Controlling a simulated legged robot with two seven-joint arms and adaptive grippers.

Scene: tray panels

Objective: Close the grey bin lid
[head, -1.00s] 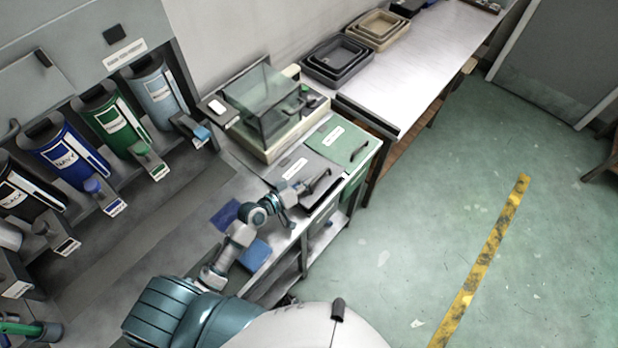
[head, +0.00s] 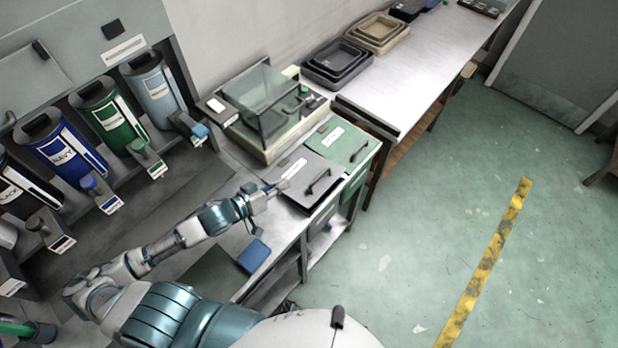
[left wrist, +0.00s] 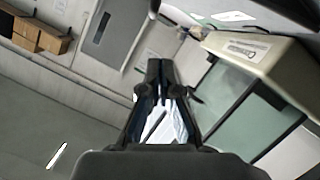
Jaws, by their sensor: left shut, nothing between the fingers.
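The grey bin lid (head: 297,187) is in the middle of the head view. It carries a white label and a dark bar handle (head: 319,182). It lies flat over its bin, about level with the green lid (head: 343,142) beside it; I cannot make out whether a thin gap is left at its front edge. My left gripper (head: 273,190) is at the left edge of the grey lid, apart from the handle. Its fingers are shut and empty, and they also show in the left wrist view (left wrist: 160,70). My right gripper is not in view.
A glass-sided box (head: 264,103) stands behind the lids. A blue item (head: 253,255) lies on the bench left of the bin. Colored dispensers (head: 64,157) line the wall at left. A long table (head: 410,72) with nested trays extends behind; the floor at right is open.

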